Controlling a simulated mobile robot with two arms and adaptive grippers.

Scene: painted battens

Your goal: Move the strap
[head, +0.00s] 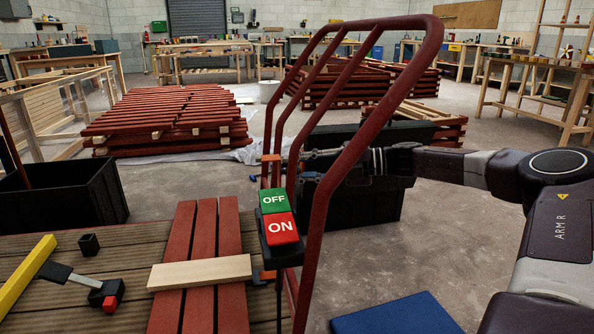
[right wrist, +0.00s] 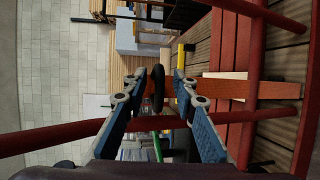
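No strap shows clearly. An orange-brown strip, possibly the strap, shows in the right wrist view (right wrist: 230,88), beside the red rails. In the head view an orange patch (head: 271,158) shows at the red handrail (head: 355,150), above a box with a green OFF and a red ON button (head: 279,215). My right gripper (head: 296,160) reaches in from the right at the handrail, partly hidden by a bar. In the right wrist view its fingers (right wrist: 167,76) stand apart. A black ring-like thing (right wrist: 158,90) shows between them, with no clear contact. My left gripper is out of view.
On the slatted deck (head: 120,245) lie red battens (head: 202,225) under a pale board (head: 199,272), a hammer-like tool (head: 85,282) and a black cube (head: 89,244). Black crates (head: 80,195) stand behind. Batten stacks (head: 170,120) lie on the floor.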

